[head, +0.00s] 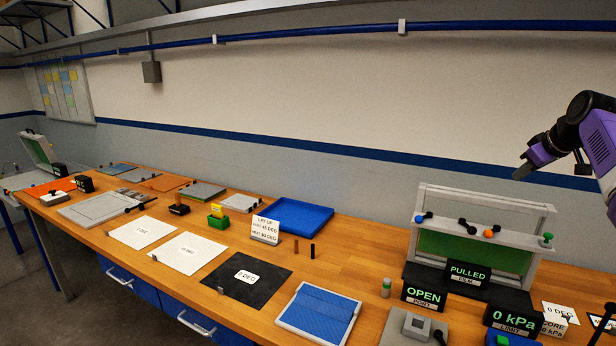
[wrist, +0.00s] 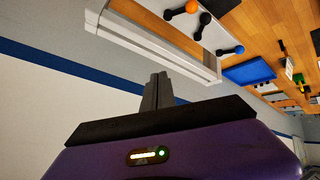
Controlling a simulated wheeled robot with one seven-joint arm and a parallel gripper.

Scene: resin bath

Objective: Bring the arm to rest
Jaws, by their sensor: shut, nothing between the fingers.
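My arm reaches in from the right edge in the head view, raised above the bench. My gripper (head: 522,172) points down and left, in front of the wall and clear of everything. In the wrist view the gripper fingers (wrist: 157,90) are together with nothing between them. The wooden bench (head: 340,255) lies below. The frame with a green panel (head: 482,245) stands upright on the bench, below and left of the gripper and apart from it. Its top also shows in the wrist view (wrist: 150,45).
Signs read OPEN (head: 424,297), PULLED (head: 467,274) and 0 kPa (head: 514,320). A blue tray (head: 290,215), a black sheet (head: 247,276) and white sheets (head: 188,252) lie along the bench. A pipe (head: 330,32) runs along the wall. Air around the gripper is free.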

